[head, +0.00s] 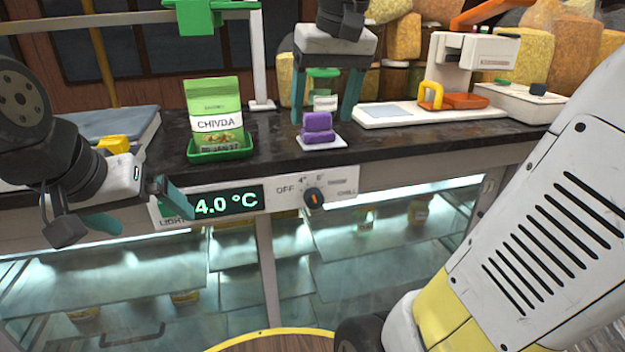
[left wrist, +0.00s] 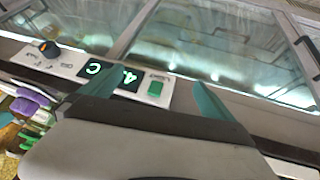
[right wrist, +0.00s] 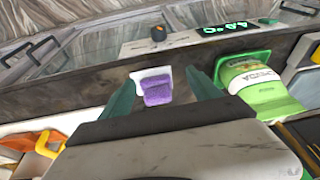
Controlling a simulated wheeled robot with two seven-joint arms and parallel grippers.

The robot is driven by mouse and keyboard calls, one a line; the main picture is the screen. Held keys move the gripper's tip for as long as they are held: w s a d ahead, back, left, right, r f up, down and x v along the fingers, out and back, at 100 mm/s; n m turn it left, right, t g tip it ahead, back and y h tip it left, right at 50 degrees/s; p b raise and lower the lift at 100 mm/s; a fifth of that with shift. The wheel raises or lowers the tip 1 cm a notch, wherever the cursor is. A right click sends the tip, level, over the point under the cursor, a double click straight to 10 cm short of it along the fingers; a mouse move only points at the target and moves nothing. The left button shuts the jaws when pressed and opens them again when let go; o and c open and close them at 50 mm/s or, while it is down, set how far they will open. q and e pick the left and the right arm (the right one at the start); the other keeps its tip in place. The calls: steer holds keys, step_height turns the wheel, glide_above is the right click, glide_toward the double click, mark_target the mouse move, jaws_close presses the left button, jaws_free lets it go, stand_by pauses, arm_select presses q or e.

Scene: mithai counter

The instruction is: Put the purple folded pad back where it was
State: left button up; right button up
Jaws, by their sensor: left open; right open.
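The purple folded pad (head: 318,126) lies on a small white tile (head: 322,143) near the counter's front edge. My right gripper (head: 325,112) is open above and behind it, fingers pointing down. In the right wrist view the pad (right wrist: 158,92) shows between the spread fingertips (right wrist: 163,85), with a gap on each side; the white tile (right wrist: 146,74) shows beyond it. My left gripper (head: 138,208) is open and empty in front of the counter, by the temperature display. The pad also shows at the left edge of the left wrist view (left wrist: 34,95).
A green Chivda packet (head: 215,118) stands in a green tray (head: 240,150) left of the pad. A white scale (head: 400,113) with a yellow-handled item (head: 431,95) is to the right. Below are the display panel (head: 228,202), a dial (head: 314,197) and the glass case.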

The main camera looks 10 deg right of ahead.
steer(key=s+f+t, duration=0.1)
steer(key=s+f, duration=0.2)
steer(key=f, duration=0.3)
steer(key=s+a+f+t+y, duration=0.1)
steer(key=s+f+t, duration=0.1)
steer(key=s+f, duration=0.2)
step_height(320, 180, down, 2)
steer(key=shift+s+f, duration=0.1)
steer(key=shift+s, duration=0.05)
